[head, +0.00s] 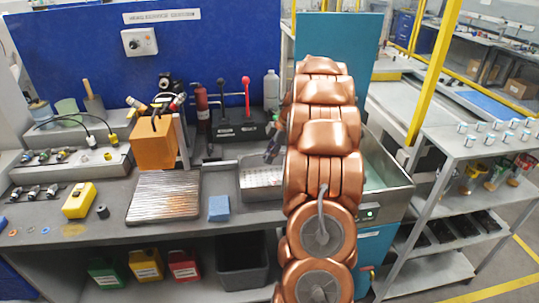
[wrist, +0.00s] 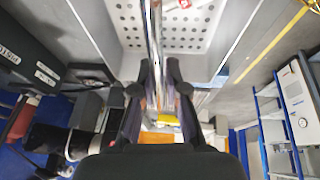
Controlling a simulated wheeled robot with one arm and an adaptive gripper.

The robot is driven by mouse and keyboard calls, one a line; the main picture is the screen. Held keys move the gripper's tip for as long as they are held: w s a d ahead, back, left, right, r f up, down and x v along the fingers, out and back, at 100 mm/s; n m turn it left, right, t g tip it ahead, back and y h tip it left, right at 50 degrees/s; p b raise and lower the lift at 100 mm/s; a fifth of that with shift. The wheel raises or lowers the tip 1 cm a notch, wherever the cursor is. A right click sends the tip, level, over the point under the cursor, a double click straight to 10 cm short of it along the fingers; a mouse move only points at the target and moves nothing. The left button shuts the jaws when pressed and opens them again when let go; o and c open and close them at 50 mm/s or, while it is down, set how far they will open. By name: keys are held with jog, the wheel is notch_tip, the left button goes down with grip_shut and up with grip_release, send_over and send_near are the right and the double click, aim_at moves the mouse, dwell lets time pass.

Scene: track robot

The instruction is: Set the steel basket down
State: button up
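The steel basket (head: 262,178), a grey metal box with a perforated floor, shows left of my copper-coloured arm in the head view, at bench height; its right part is hidden by the arm. I cannot tell whether it touches the surface below. In the wrist view its perforated floor (wrist: 170,22) fills the top middle. My gripper (wrist: 158,80) has its two dark fingers close together on either side of a thin shiny steel bar that runs up over the basket. It appears shut on this bar. In the head view the gripper (head: 274,142) is partly hidden by the arm.
A metal sink-like unit (head: 385,190) with a lit panel stands right of the arm. A ribbed metal plate (head: 165,195), a blue block (head: 218,208) and an orange block (head: 152,145) are on the bench left of the basket. A black box with red-knobbed lever (head: 237,125) stands behind.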

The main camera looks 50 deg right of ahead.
jog(key=o, duration=0.3)
jog(key=shift+o, duration=0.2)
jog(key=b+v, duration=0.3)
jog(key=v, duration=0.9)
jog(key=shift+b, duration=0.35)
